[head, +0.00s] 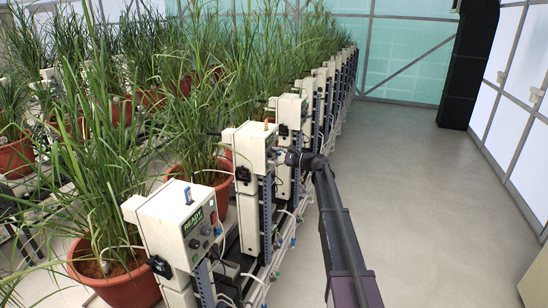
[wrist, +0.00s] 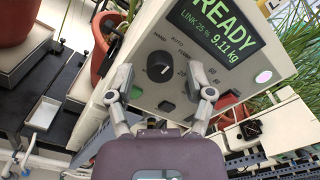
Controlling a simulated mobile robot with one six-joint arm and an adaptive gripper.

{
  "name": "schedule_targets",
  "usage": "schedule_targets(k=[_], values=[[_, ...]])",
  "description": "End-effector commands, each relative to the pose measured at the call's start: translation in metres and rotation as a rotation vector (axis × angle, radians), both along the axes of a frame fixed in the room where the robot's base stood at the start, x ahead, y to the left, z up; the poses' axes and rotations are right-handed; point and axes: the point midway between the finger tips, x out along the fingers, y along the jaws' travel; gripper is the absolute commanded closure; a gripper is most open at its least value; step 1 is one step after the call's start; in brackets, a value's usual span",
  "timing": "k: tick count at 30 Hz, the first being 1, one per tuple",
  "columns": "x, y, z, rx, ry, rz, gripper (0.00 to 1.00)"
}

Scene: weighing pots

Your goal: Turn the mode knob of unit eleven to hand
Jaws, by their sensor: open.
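In the wrist view a cream control box (wrist: 150,30) fills the upper middle, seen tilted. Its round black mode knob (wrist: 160,67) bears a pale pointer mark and has small mode labels printed around it. I cannot tell how far the tips are from the panel. The right finger partly covers a second dial with a number scale. In the head view my gripper (head: 283,156) is at the front of the second box (head: 248,144) in the row. No unit number is readable.
The box's green display (wrist: 225,32) reads READY and 9.11 kg. A green button (wrist: 137,93) sits below the knob. A nearer box (head: 178,215) with a blue-topped post and potted grasses (head: 115,285) stand alongside. The aisle floor (head: 430,190) at right is clear.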

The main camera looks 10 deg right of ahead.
Motion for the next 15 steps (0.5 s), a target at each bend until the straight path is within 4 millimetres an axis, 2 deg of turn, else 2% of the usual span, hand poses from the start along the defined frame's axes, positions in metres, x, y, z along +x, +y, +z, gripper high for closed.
schedule_targets(k=[1, 8, 15], values=[[0.0, 0.0, 0.0, 0.0, 0.0, 0.0, 0.32], [0.0, 0.0, 0.0, 0.0, 0.0, 0.0, 1.0], [-0.0001, 0.0003, 0.0, -0.002, -0.003, 0.0, 1.0]])
